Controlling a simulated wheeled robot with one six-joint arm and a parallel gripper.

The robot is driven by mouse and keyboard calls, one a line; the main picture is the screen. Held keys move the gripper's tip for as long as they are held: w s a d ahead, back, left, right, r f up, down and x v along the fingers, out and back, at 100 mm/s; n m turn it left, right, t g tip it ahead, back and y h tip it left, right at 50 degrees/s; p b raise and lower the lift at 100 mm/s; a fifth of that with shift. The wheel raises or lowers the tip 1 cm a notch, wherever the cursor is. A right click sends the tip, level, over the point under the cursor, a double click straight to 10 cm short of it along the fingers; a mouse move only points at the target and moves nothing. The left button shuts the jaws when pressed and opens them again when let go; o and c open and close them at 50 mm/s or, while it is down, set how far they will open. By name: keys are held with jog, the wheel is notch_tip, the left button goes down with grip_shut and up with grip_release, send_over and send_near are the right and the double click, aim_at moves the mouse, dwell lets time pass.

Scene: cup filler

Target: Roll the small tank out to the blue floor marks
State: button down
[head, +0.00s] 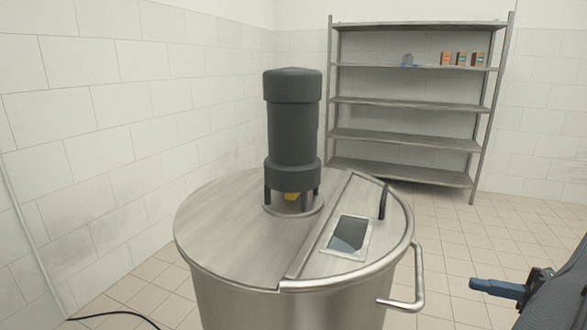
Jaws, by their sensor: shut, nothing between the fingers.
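The small tank (228,235) is a round stainless steel vessel in the middle of the head view, with its lower part cut off by the bottom edge. A dark grey motor (292,120) stands upright on its lid. The lid has a small rectangular window (347,234) and a black handle (383,201). A steel side handle (418,275) sticks out on the tank's right side. My gripper (482,287) is at the lower right, shut and empty, apart from the side handle and to its right. No blue floor marks are visible.
A metal shelf rack (400,135) stands against the back wall, with several small boxes on an upper shelf. A white tiled wall (120,110) runs close along the left. A black cable (115,316) lies on the floor at lower left. Tiled floor (475,230) is clear at right.

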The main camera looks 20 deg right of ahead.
jog(key=v, duration=0.3)
jog(key=shift+s+d+b, duration=0.25)
jog(key=shift+b, duration=0.05)
dwell(0.6)
jog(key=c, duration=0.6)
grip_release()
jog(key=shift+o, duration=0.2)
